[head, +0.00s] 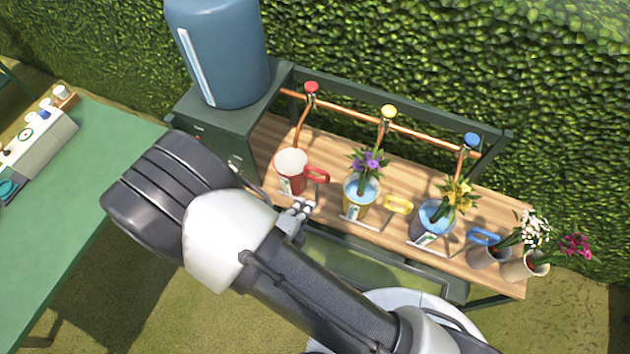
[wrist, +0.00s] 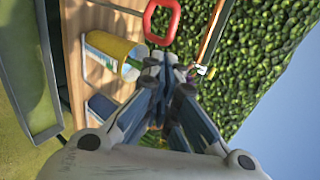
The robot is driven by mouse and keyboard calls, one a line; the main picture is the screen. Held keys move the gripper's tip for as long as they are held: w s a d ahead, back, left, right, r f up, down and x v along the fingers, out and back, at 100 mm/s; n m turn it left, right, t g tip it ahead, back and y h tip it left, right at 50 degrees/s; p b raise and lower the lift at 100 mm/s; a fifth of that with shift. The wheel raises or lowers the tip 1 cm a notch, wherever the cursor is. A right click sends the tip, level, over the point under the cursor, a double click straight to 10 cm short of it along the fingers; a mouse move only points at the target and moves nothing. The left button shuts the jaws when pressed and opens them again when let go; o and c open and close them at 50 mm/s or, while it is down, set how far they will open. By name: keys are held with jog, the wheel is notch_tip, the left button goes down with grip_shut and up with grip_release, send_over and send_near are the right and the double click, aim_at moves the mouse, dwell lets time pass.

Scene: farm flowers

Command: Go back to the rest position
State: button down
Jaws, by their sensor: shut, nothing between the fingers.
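My gripper (head: 299,208) is shut and empty. In the head view it is partly hidden behind my arm, just in front of the red mug (head: 290,180). In the wrist view its fingers (wrist: 163,66) are together, and the red mug's handle (wrist: 162,20) shows above them, with the yellow mug (wrist: 112,52) to their left. The red mug stands upright on the wooden bench and no flowers show in it. The yellow mug (head: 355,205) holds purple flowers (head: 367,162) and the blue mug (head: 428,228) holds yellow flowers (head: 459,194).
The wooden bench (head: 400,165) has a copper pipe with red, yellow and blue taps above the mugs. A large blue water tank (head: 225,60) stands at its left. Two pots with white and magenta flowers (head: 575,246) stand at the right end. A green table (head: 70,210) is at left.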

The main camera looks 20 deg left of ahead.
jog(key=w+d+r+m+g+h+b, duration=0.25)
jog(key=w+d+r+m+h, duration=0.35)
jog(key=d+r+m, duration=0.65)
jog(key=s+d+r+m+g+h+b, duration=0.15)
jog(key=d+r+m+g, duration=0.25)
jog(key=d+m, duration=0.8)
jog(key=s+d+r+m+y+b, duration=0.1)
jog(key=s+r+m+y+b, duration=0.2)
jog(key=m, duration=1.1)
jog(key=s+d+r+m+y+b, duration=0.2)
jog(key=s+m, duration=0.7)
jog(key=m, duration=0.5)
notch_tip(320, 180, up, 3)
jog(key=y+b, duration=0.1)
jog(key=y, duration=0.2)
jog(key=shift+s+d+f+y, duration=0.15)
jog(key=shift+s+d+y, duration=0.1)
jog(key=shift+y, duration=0.1)
jog(key=shift+a+g, duration=0.1)
jog(key=shift+g, duration=0.25)
